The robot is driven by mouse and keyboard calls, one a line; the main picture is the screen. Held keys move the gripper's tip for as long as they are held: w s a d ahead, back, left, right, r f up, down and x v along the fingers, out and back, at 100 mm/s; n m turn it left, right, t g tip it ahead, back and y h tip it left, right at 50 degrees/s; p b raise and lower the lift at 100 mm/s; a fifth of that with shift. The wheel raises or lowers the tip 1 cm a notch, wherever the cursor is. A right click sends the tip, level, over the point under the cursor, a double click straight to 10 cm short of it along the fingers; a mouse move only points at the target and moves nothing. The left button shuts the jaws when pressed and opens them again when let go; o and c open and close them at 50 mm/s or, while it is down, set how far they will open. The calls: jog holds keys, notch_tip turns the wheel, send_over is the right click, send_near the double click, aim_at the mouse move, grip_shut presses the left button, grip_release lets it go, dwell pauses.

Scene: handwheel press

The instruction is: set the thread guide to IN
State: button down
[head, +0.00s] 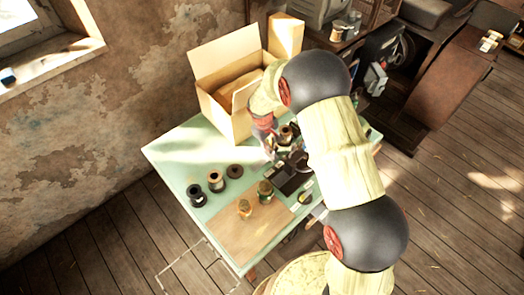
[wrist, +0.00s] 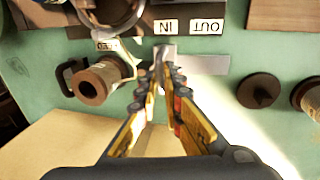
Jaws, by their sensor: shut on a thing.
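The IN label (wrist: 166,26) and the OUT label (wrist: 207,27) appear upside down at the top of the wrist view, IN left of OUT. A small grey metal piece (wrist: 164,50), apparently the thread guide, stands just below the IN label and in line with it. A pale metal strip (wrist: 205,64) extends right from it. My gripper (wrist: 163,72) has its fingertips closed together on this piece, and the fingers hide its lower part. In the head view my gripper (head: 271,146) is small and partly hidden by my arm, near the dark machine (head: 291,176).
A spool (wrist: 98,82) stands close left of my fingers. A dark disc (wrist: 260,90) and another spool (wrist: 309,96) are to the right. An open cardboard box (head: 222,112) stands at the back of the green table (head: 165,150).

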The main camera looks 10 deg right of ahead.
jog(key=shift+d, duration=0.1)
jog(key=c, duration=1.9)
grip_release()
jog(key=shift+w+d, duration=0.1)
jog(key=r, duration=0.4)
jog(key=s+a+r, duration=0.1)
jog(key=r, duration=0.3)
jog(key=a+r, duration=0.1)
jog(key=r, duration=0.2)
jog(key=shift+s+r, duration=0.15)
jog(key=shift+r, duration=0.25)
